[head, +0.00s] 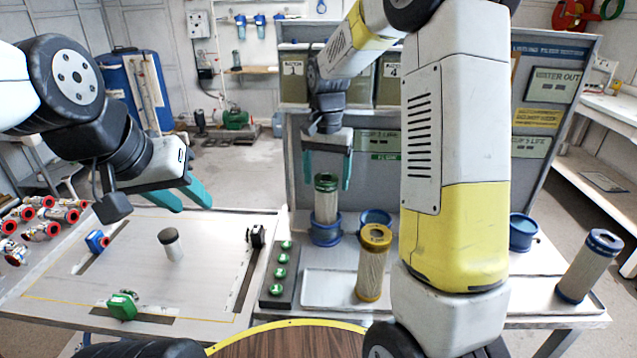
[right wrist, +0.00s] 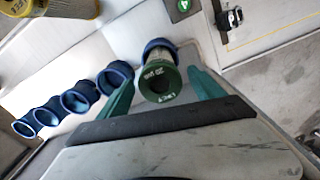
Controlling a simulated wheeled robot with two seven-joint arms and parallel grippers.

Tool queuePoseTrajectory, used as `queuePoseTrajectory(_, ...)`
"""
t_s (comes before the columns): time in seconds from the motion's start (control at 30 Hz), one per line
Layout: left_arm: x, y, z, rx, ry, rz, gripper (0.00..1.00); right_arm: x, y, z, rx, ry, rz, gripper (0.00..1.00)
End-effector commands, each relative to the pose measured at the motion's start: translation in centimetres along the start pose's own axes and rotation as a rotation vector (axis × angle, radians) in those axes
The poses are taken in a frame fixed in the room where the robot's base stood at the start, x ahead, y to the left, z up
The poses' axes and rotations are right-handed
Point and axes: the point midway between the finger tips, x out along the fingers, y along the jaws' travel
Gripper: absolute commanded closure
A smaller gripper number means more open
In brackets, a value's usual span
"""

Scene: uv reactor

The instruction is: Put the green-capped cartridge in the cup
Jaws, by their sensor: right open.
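The green-capped cartridge (head: 326,205) stands upright with its lower end inside a blue cup (head: 325,233) on the bench. In the right wrist view its green cap (right wrist: 160,84) faces me, with the blue cup's rim (right wrist: 160,46) just beyond it. My right gripper (head: 328,187) is above the cartridge, pointing down, with its teal fingers open on either side of the cap; gaps show in the right wrist view (right wrist: 160,88). My left gripper (head: 195,207) is open and empty above the left board, well away from the cup.
More blue cups (head: 375,217) (head: 523,231) line the bench to the right. A yellow-capped cartridge (head: 374,270) stands in front, and a blue-capped cartridge (head: 587,268) at far right. The left board holds a dark-capped cylinder (head: 171,247) and valves (head: 122,306). My right arm hides part of the bench.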

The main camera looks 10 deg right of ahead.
Motion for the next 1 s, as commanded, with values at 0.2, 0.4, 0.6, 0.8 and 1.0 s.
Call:
queuePoseTrajectory(0.2, 0.0, 0.0, 0.0, 0.0, 0.0, 0.0, 0.64, -2.3, 0.1, 0.1, -0.004, 0.005, -0.006, 0.23)
queuePoseTrajectory(0.4, 0.0, 0.0, 0.0, 0.0, 0.0, 0.0, 0.64, -5.8, 2.2, 2.5, -0.062, 0.056, -0.073, 0.23)
queuePoseTrajectory(0.6, 0.0, 0.0, 0.0, 0.0, 0.0, 0.0, 0.64, -10.1, 5.8, 7.8, -0.192, 0.174, -0.179, 0.23)
queuePoseTrajectory(0.8, 0.0, 0.0, 0.0, 0.0, 0.0, 0.0, 0.64, -12.1, 9.2, 13.6, -0.317, 0.314, -0.254, 0.23)
queuePoseTrajectory(1.0, 0.0, 0.0, 0.0, 0.0, 0.0, 0.0, 0.64, -12.1, 11.3, 18.0, -0.418, 0.44, -0.289, 0.23)
